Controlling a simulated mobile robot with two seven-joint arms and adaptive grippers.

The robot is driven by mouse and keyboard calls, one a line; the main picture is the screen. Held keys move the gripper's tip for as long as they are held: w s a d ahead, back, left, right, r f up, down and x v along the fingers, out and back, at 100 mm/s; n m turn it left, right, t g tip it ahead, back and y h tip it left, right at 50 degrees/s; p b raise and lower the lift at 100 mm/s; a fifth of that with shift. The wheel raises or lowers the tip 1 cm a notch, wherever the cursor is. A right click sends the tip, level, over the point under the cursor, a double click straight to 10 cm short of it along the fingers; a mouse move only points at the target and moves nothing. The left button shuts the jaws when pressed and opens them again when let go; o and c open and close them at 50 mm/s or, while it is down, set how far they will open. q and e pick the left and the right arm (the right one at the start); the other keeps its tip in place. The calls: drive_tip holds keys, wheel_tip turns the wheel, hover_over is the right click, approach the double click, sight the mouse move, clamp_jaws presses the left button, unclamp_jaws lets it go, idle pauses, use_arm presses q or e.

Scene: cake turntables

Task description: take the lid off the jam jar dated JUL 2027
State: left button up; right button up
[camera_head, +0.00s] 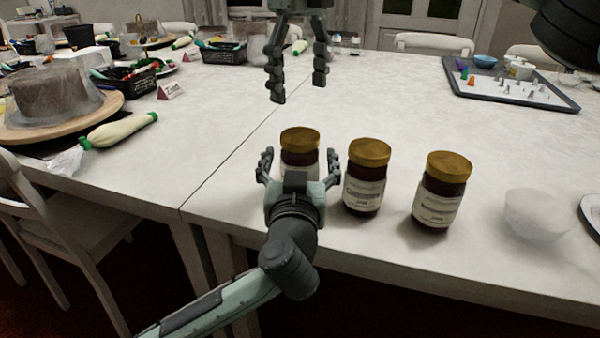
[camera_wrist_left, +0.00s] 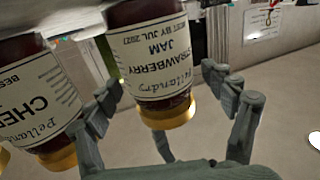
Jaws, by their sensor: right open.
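The strawberry jam jar (camera_head: 299,157) is the leftmost of three jars standing near the table's front edge. In the left wrist view its label (camera_wrist_left: 152,48) reads BEST BY JUL 2027, upside down. Its gold lid (camera_head: 300,138) is on; the lid also shows in the left wrist view (camera_wrist_left: 168,112). My left gripper (camera_head: 298,153) is open, with one finger on each side of this jar and a gap visible beside it. It hides the jar's lower front in the head view. My right gripper (camera_head: 298,90) is open and empty, pointing down beyond the jar.
A second gold-lidded jar (camera_head: 366,185) stands close on the right, and a third jar (camera_head: 438,195) beyond it. A whitish bowl-like thing (camera_head: 537,213) is farther right. A tray of small items (camera_head: 470,97) lies at the back right. A cake (camera_head: 52,92) is at the left. The middle table is clear.

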sight(300, 135)
use_arm(q)
clamp_jaws()
use_arm(e)
drive_tip(key=m, duration=0.7)
drive_tip(key=shift+m, duration=0.4)
drive_tip(key=m, duration=0.4)
drive_tip(key=shift+m, duration=0.4)
drive_tip(key=m, duration=0.5)
drive_tip(key=shift+f, duration=0.15)
drive_tip(key=shift+m, duration=0.3)
wheel_tip(300, 135, down, 8)
drive_tip(key=shift+r, duration=0.15)
